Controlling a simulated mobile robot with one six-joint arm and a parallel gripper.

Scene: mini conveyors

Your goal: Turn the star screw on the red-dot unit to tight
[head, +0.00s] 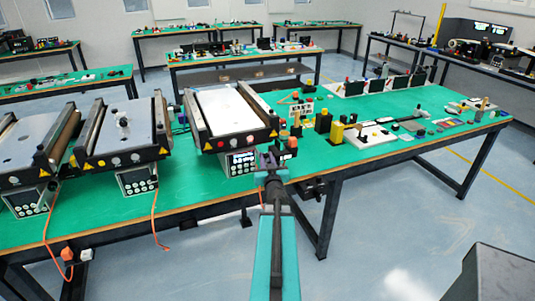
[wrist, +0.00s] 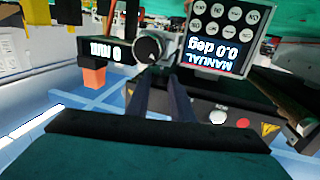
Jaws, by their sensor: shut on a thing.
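In the head view my gripper (head: 269,161) is at the front right corner of the right-hand conveyor unit (head: 225,104), beside its control box (head: 240,165). A red round spot (head: 222,143) shows on this unit's front. In the wrist view the two fingers (wrist: 161,78) reach up to a round dark knob (wrist: 149,47) with a pale face, seemingly the star screw. The fingers are shut on it, though the contact is partly hidden. The control box (wrist: 219,37) shows "MANUAL 0.0 deg", upside down. A small display (wrist: 103,52) beside the knob seems to read "0 mm".
A middle unit (head: 120,130) and a left unit (head: 28,145) stand on the same green table. An orange block (wrist: 95,76) hangs close to the knob. Yellow and black blocks (head: 337,132) stand right of my gripper. Orange cables (head: 155,215) hang off the front edge.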

